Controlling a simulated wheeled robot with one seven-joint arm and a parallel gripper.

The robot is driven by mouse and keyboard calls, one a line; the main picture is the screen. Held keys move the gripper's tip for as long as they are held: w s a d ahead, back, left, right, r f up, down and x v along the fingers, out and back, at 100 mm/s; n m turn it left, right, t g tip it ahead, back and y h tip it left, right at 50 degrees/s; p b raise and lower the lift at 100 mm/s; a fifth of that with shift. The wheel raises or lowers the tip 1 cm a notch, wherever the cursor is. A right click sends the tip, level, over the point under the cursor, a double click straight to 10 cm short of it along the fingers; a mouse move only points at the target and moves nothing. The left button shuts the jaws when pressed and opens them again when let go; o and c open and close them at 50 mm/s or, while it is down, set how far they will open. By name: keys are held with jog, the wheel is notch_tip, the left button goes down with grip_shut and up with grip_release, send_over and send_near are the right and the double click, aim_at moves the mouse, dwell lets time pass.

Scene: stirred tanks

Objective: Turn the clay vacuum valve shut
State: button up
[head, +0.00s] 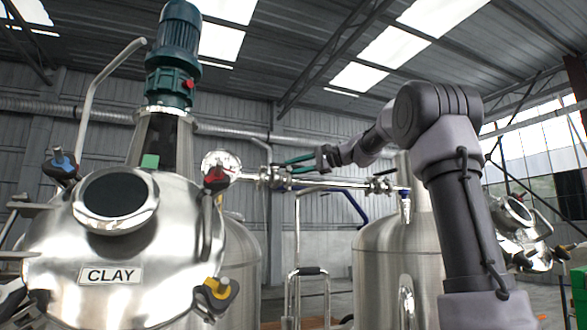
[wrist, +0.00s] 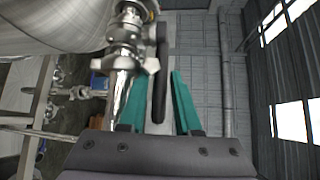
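The clay tank (head: 110,273) is a shiny steel vessel with a CLAY label at the left of the head view. A steel pipe with a valve (head: 271,178) leaves its right side. In the wrist view, the valve's metal body (wrist: 125,42) is at the upper left, with a long black handle (wrist: 160,75) beside it. My gripper (head: 287,167) has two teal fingers and is at this valve. In the wrist view, my gripper (wrist: 149,88) is open with the black handle between its fingers, a gap showing on each side. The handle is hard to make out in the head view.
A round gauge (head: 220,163) and a red knob (head: 215,178) sit left of the valve. A second steel tank (head: 382,262) stands behind my arm. Another valve (head: 380,185) with blue parts is farther right on the pipe. Metal railings (head: 307,271) stand below.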

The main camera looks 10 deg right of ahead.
jog(key=shift+c, duration=0.4)
grip_shut()
dwell(1.1)
